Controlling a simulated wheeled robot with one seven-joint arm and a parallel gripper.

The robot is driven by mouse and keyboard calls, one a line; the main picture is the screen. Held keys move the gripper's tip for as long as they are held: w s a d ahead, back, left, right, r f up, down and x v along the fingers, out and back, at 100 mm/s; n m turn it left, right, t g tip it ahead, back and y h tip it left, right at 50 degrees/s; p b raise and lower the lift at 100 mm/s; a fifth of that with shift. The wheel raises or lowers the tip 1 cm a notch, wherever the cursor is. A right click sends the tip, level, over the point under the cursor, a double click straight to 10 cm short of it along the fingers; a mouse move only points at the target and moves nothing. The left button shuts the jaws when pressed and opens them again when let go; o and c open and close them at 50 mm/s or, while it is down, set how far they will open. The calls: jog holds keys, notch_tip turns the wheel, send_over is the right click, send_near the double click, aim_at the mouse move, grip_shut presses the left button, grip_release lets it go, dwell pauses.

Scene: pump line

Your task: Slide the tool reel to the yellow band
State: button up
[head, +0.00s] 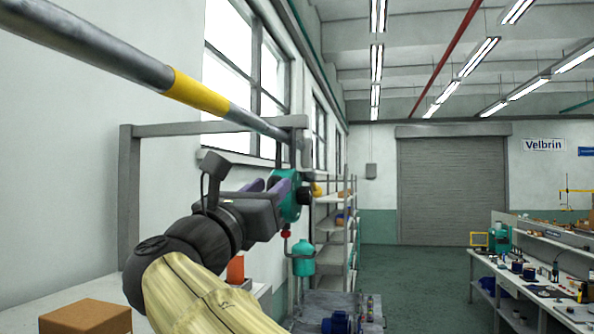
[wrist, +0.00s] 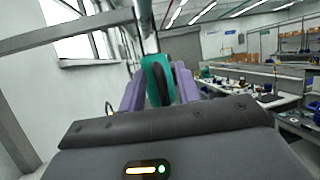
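The tool reel (head: 291,203) is a teal housing hanging under the far end of a grey overhead rail (head: 95,42). A red ball and a teal bottle-shaped tool (head: 303,260) hang below it. The yellow band (head: 197,92) is around the rail, nearer to me and left of the reel. My gripper (head: 268,187) has purple fingers and is at the reel. In the wrist view the reel (wrist: 156,78) fills the space between the two fingers (wrist: 158,88), which appear shut on its sides. The fingertips' contact is partly hidden behind the reel.
A grey frame (head: 129,200) stands by the left wall. A cardboard box (head: 85,317) sits on a pale surface at lower left. Shelves (head: 335,225) stand beyond the reel. A cluttered workbench (head: 540,285) is at right, with open floor (head: 420,275) before the shutter.

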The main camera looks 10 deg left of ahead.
jog(key=shift+x, duration=0.75)
grip_shut()
jog(key=shift+f, duration=0.1)
